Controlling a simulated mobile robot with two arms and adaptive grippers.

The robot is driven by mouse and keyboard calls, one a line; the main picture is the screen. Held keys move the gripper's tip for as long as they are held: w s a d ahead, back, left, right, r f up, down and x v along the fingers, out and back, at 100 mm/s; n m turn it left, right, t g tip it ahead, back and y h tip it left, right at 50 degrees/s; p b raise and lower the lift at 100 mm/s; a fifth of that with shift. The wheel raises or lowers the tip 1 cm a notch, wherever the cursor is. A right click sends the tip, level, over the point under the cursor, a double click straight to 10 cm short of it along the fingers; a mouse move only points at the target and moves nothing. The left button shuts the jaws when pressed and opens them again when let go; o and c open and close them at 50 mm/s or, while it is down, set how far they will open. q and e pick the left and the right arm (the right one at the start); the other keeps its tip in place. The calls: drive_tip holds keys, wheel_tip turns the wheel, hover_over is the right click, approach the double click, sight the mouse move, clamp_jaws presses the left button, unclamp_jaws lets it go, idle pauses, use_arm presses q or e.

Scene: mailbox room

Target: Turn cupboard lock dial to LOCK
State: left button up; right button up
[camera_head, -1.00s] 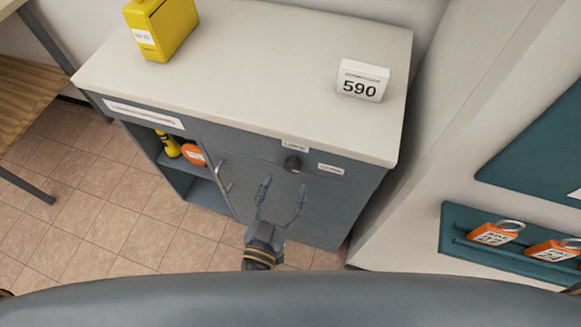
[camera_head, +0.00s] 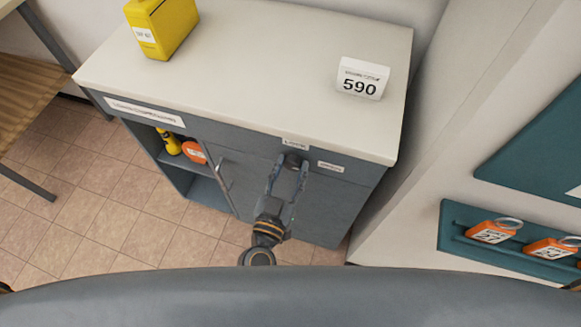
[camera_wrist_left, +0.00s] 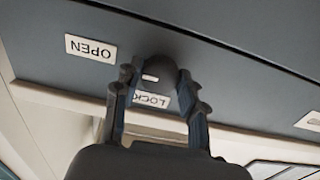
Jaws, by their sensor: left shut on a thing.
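The grey cupboard (camera_head: 300,207) stands ahead with a small dark lock dial (camera_head: 293,160) on its upper front. In the left wrist view the dark round dial (camera_wrist_left: 160,72) shows a short white mark pointing left in the picture. A LOCK label (camera_head: 295,144) sits above the dial, and an OPEN label (camera_head: 331,167) sits to its right. In the left wrist view the OPEN label (camera_wrist_left: 90,48) is upside down at the left. My left gripper (camera_head: 290,166) is shut on the dial, one finger on each side. My right gripper is not in view.
The cupboard top carries a yellow container (camera_head: 162,27) and a white 590 sign (camera_head: 361,78). The cupboard's left side is open, with a yellow item (camera_head: 169,142) and an orange item (camera_head: 194,152) inside. A door handle (camera_head: 222,180) stands left of my gripper. Orange tags (camera_head: 494,231) hang at right.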

use_arm(q)
drive_tip(key=shift+n, duration=0.4)
drive_tip(key=n+p, duration=0.1)
drive_tip(key=n, duration=0.2)
drive_tip(key=shift+n, duration=0.3)
drive_tip(key=n, duration=0.4)
drive_tip(key=shift+n, duration=0.3)
drive_tip(key=n, duration=0.4)
drive_tip(key=shift+n, duration=0.3)
drive_tip(key=n+b, duration=0.1)
drive_tip(key=n, duration=0.3)
drive_tip(key=shift+n, duration=0.3)
drive_tip(key=o, duration=1.2)
drive_tip(key=shift+c, duration=0.2)
